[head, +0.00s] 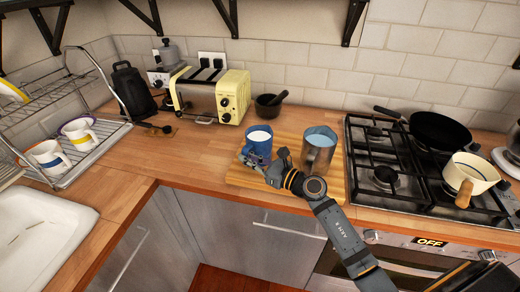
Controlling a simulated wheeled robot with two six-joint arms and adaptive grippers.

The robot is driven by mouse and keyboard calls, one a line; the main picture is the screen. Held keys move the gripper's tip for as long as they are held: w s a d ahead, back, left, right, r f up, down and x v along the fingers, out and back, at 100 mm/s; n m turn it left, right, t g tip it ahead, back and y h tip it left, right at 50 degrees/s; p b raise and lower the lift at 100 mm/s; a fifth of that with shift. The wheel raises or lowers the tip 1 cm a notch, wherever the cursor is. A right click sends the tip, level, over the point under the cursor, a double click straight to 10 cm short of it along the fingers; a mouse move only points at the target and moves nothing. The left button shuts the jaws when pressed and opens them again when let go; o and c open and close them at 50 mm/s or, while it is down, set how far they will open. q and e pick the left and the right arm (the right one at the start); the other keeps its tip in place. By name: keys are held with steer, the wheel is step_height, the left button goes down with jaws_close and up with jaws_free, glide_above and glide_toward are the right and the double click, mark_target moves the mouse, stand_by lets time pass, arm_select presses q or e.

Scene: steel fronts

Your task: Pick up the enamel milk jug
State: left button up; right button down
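A blue jug (259,144) with a white inside, which looks like the enamel milk jug, stands on a wooden board (240,180) in the middle of the counter. My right gripper (262,160) is at the jug's front side, with its fingers around or close against the lower wall. The gripper hides the jug's lower front, and I cannot tell whether the fingers touch it. My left gripper is not in view.
A grey metal jug (316,156) stands on the board just right of the gripper. A mortar (268,107) is behind, a yellow toaster (212,94) back left. The gas hob (400,165) with a black pan (440,130) and cream saucepan (470,172) is right. The counter left of the board is clear.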

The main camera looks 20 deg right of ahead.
steer(key=shift+w+f, duration=0.1)
steer(key=shift+w, duration=0.1)
stand_by(0.4)
step_height(320, 180, up, 2)
steer(key=shift+w+r+p, duration=0.1)
steer(key=shift+w+p, duration=0.05)
steer(key=shift+p, duration=0.15)
steer(key=s+a+r+p, duration=0.3)
steer(key=s+r+p, duration=0.1)
steer(key=s+r, duration=0.7)
steer(key=shift+s+a, duration=0.4)
steer(key=shift+s, duration=0.9)
